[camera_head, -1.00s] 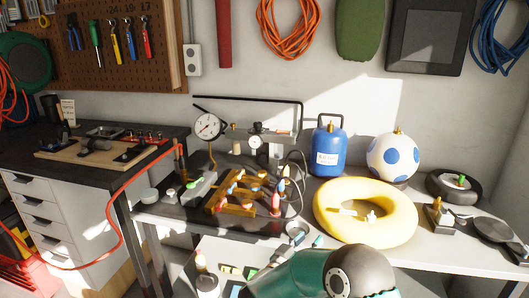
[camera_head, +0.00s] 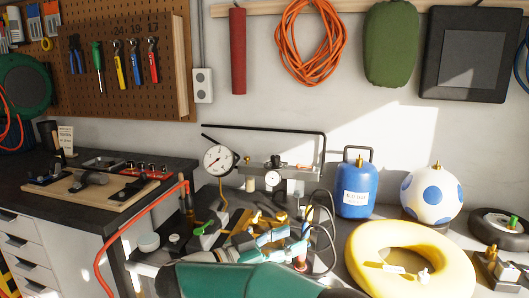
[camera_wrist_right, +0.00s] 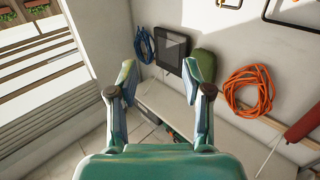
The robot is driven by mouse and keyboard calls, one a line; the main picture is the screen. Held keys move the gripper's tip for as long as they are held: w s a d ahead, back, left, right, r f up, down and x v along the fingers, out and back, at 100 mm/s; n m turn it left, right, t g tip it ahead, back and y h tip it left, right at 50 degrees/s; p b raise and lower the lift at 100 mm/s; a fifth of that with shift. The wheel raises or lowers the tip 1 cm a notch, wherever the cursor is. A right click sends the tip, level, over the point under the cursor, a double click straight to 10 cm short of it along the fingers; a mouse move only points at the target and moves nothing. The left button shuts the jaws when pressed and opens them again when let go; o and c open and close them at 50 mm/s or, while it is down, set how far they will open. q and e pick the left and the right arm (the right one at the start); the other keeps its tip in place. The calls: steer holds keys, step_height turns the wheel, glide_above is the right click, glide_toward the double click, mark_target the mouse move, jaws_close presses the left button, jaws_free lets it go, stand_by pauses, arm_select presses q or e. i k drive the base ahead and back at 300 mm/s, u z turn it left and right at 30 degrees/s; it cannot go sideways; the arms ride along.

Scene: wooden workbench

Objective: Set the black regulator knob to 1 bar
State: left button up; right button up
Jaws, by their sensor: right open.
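A small white gauge (camera_head: 272,178) sits on the grey fitting assembly at the back of the bench, under a bent black pipe. A larger round dial gauge (camera_head: 218,160) stands left of it, with a black part at its right edge. My left gripper is not in view.
A yellow ring (camera_head: 365,235), a blue canister (camera_head: 357,190) and a blue-spotted ball (camera_head: 432,194) stand on the right. A red hose (camera_head: 125,215) hangs at the left between two benches.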

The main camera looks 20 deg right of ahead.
mark_target(276, 160)
steer(key=z, duration=0.05)
steer(key=i, duration=1.5)
